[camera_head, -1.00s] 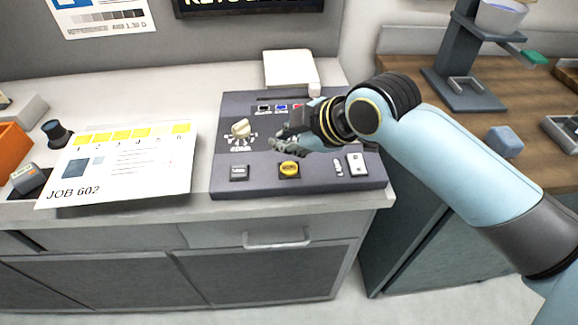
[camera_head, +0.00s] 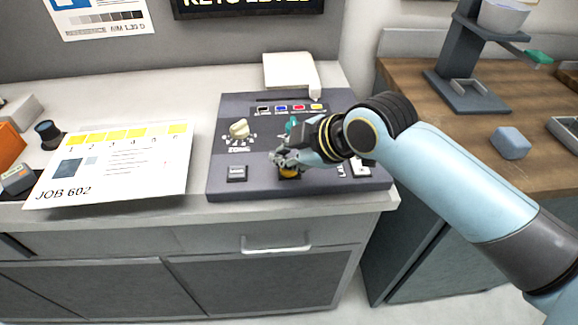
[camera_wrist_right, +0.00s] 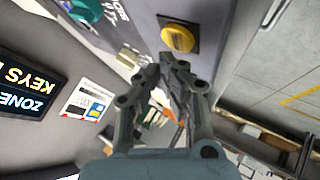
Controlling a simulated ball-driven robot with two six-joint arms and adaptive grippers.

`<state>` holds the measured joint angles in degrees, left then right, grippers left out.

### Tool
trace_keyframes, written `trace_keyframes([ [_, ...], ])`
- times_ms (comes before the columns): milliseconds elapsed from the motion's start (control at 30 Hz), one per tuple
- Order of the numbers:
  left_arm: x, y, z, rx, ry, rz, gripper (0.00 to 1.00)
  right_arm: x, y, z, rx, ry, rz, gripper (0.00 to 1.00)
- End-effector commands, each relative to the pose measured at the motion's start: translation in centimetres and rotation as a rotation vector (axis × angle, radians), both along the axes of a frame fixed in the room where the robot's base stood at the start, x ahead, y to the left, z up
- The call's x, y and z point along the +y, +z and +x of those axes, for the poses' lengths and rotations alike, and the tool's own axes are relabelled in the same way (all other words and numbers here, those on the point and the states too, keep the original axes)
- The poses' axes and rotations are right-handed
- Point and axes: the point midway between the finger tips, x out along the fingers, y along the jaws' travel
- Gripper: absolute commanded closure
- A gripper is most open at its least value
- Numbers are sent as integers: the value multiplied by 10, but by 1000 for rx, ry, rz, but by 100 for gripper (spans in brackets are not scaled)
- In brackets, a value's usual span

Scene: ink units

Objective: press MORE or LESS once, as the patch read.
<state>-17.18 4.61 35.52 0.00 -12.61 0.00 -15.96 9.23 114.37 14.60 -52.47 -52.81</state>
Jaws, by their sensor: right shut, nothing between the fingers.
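The grey control console (camera_head: 255,187) lies on the counter. A yellow round button (camera_head: 291,174) sits near its front middle, partly covered by my right gripper (camera_head: 277,158). In the right wrist view the yellow button (camera_wrist_right: 178,38) shows on a dark square just beyond the fingertips of my right gripper (camera_wrist_right: 168,62). That gripper is shut and empty; whether it touches the button I cannot tell. My left gripper is not in view.
A cream ZONE knob (camera_head: 239,128), a teal knob (camera_head: 291,124) and a row of coloured patches (camera_head: 281,108) are on the console. A JOB 602 card (camera_head: 115,165) lies left. A blue-grey block (camera_head: 510,143) is on the wooden counter right.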

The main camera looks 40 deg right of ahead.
Motion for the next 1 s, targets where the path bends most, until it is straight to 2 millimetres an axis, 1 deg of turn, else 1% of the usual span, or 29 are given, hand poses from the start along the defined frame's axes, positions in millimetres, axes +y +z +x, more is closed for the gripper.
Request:
trace_keyframes([
  [733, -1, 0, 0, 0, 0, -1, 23, 0, 0, 0, 0, 0, 0, 100],
  [1000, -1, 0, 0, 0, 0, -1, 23, 0, -8, 0, 0, -1, 1, 100],
])
